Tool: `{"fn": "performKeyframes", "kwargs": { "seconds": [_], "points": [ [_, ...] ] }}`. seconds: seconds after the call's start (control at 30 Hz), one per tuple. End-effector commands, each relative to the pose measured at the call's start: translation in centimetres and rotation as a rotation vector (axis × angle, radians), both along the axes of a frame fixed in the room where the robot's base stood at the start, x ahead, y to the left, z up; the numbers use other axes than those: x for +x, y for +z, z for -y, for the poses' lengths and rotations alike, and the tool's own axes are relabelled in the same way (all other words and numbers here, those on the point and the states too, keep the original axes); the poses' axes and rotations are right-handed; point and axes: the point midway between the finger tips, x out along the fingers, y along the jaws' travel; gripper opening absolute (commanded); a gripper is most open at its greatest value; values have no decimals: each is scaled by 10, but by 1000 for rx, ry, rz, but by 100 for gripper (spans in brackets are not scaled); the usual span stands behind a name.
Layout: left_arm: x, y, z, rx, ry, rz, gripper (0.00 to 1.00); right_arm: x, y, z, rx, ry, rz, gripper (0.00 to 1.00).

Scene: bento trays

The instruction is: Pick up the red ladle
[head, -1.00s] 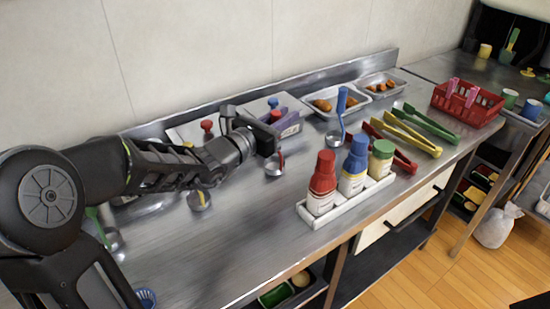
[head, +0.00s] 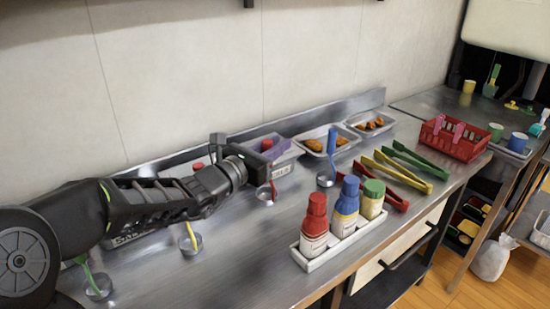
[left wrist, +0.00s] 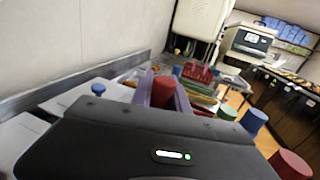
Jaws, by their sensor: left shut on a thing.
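The red ladle (head: 273,188) is in the head view, upright, with its round metal bowl hanging below my left gripper. Its bowl sits slightly above the counter. My left gripper (head: 262,168) is shut on the ladle's handle; its fingers partly hide the handle. The red top of the handle shows above the gripper in the head view and in the left wrist view (left wrist: 163,92). My right gripper is in neither view.
A blue ladle (head: 331,142) is to the right; yellow (head: 191,235) and green (head: 85,274) ladles are to the left. A bottle rack (head: 345,242) stands in front. Tongs (head: 408,170), food trays (head: 370,123) and a red basket (head: 452,150) lie rightward.

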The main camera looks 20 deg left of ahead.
Motion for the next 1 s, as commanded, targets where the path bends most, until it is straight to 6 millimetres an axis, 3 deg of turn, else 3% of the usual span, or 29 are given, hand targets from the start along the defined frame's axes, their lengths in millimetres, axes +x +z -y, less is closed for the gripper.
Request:
{"fn": "performKeyframes", "kwargs": {
  "seconds": [0.1, 0.33, 1.0],
  "points": [
    [0, 29, 0, 3, 1, 6, 0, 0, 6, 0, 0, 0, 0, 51],
    [0, 60, 0, 1, 1, 1, 0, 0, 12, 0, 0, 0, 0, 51],
    [0, 63, 0, 0, 1, 0, 0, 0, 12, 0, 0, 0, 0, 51]
  ]
}}
